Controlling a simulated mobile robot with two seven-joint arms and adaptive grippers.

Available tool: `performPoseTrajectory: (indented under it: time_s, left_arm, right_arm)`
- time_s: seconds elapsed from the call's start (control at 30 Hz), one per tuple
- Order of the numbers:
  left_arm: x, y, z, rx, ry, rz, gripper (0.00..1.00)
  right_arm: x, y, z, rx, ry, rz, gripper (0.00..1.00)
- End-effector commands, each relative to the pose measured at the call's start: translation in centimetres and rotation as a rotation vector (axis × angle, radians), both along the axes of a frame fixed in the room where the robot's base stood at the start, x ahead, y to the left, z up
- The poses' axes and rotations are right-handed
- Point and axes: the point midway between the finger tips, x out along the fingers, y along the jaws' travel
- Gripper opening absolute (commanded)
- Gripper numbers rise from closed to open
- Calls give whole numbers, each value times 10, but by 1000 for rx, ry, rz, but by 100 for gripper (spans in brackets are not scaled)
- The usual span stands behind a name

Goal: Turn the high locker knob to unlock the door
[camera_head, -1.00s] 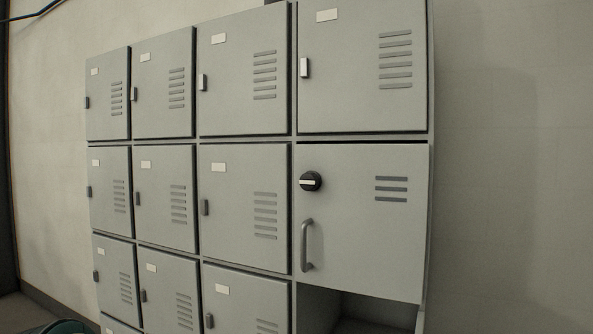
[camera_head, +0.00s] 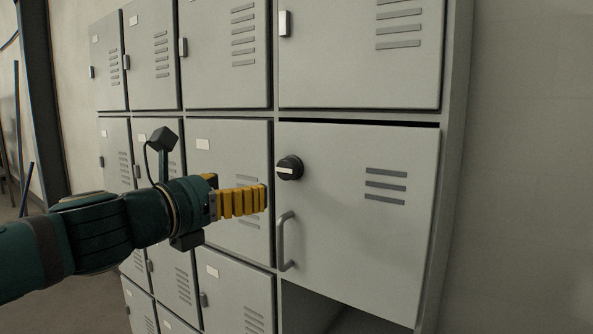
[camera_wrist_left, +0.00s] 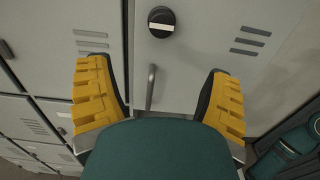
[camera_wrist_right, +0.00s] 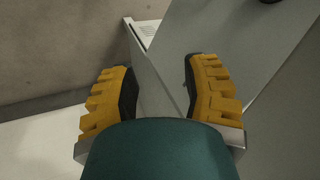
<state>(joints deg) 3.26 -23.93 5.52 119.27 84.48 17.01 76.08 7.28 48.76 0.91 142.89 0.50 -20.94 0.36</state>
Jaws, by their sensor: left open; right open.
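The black round knob (camera_head: 289,168) with a pale bar across its face sits at the upper left of a grey locker door (camera_head: 345,225). The bar lies roughly level. A curved grey handle (camera_head: 285,242) is below the knob. The door looks closed. My left gripper (camera_head: 262,198), with yellow ribbed fingers, is left of and a little below the knob, apart from it. In the left wrist view its fingers are open and empty, with the knob (camera_wrist_left: 161,21) ahead beyond them and the handle (camera_wrist_left: 151,88) between them. My right gripper (camera_wrist_right: 160,80) is open and empty, and is outside the head view.
Other closed grey lockers (camera_head: 225,55) with small latches and vents surround the door. An open dark compartment (camera_head: 310,308) lies below it. A bare wall (camera_head: 530,170) is at the right. Free room shows in front of the door's right part.

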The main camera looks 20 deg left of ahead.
Motion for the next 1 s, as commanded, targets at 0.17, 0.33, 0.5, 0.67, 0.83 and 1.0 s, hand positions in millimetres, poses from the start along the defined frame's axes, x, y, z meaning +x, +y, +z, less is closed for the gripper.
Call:
performPoseTrajectory:
  time_s: [0.17,0.33,0.5,0.67,0.83,1.0]
  left_arm:
    - [8,-4,5,-24,-8,-2,80]
    - [35,-14,3,-21,-6,-2,80]
    - [66,-25,3,-20,-6,-2,80]
    - [93,-35,4,-21,-6,-2,80]
    - [114,-43,5,-19,-7,-1,80]
    - [124,-46,5,-20,-8,0,80]
  right_arm:
    - [-1,0,-4,0,2,2,47]
    - [-4,1,-12,2,8,6,47]
    - [-6,1,-18,2,12,9,47]
    - [-7,1,-21,4,16,12,47]
    - [-8,1,-23,4,17,13,47]
    - [-8,1,-23,4,18,14,47]
